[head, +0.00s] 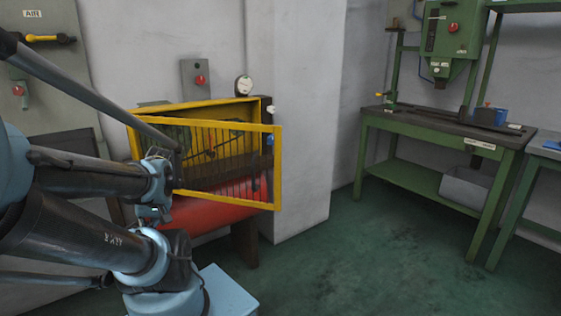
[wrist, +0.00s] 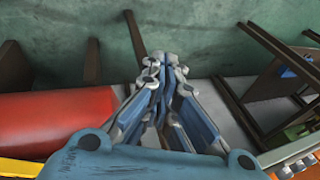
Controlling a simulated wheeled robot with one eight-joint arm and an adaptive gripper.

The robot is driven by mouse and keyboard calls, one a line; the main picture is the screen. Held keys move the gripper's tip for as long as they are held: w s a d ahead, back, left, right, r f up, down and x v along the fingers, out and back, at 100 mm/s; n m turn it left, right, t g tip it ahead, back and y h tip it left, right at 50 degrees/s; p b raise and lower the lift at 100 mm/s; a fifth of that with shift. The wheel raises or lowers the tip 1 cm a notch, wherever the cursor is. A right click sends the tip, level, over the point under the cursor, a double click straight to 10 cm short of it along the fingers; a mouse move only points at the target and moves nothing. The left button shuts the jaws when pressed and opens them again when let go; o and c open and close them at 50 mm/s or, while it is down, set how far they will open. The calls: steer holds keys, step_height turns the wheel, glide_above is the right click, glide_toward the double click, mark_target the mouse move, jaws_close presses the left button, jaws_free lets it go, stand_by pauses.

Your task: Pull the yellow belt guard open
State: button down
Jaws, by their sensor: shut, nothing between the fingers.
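The yellow belt guard (head: 277,165) is a barred frame in the head view. It stands swung out at an angle from its yellow housing (head: 220,103), with a gap at the right and its left side close to the housing. Dark belt parts show through the bars. My gripper (wrist: 165,60) is shut and empty in the wrist view, with its fingers together over the green floor. In the head view my arm covers the guard's lower left, and I cannot make out the fingertips there. I cannot tell whether my gripper touches the guard.
A red tank (head: 205,214) lies below the guard and also shows in the wrist view (wrist: 55,118). A wall pillar (head: 290,120) stands just right. A green bench (head: 440,124) with a drill press (head: 455,35) is at the right. The green floor (head: 370,250) between is clear.

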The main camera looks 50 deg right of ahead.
steer(key=shift+s+a+r+n+g+h, duration=0.15)
steer(key=shift+s+a+n+h, duration=0.1)
steer(key=shift+a+n+h, duration=0.3)
steer(key=shift+s+a+r+n+g+h, duration=0.1)
steer(key=shift+s+a+n+g+h, duration=0.1)
steer(key=shift+s+a+n+h, duration=0.3)
steer(key=shift+a+r+n+g+h, duration=0.15)
steer(key=shift+a+n+h, duration=0.15)
steer(key=shift+a, duration=0.4)
steer(key=shift+a+n, duration=0.2)
steer(key=shift+n, duration=0.05)
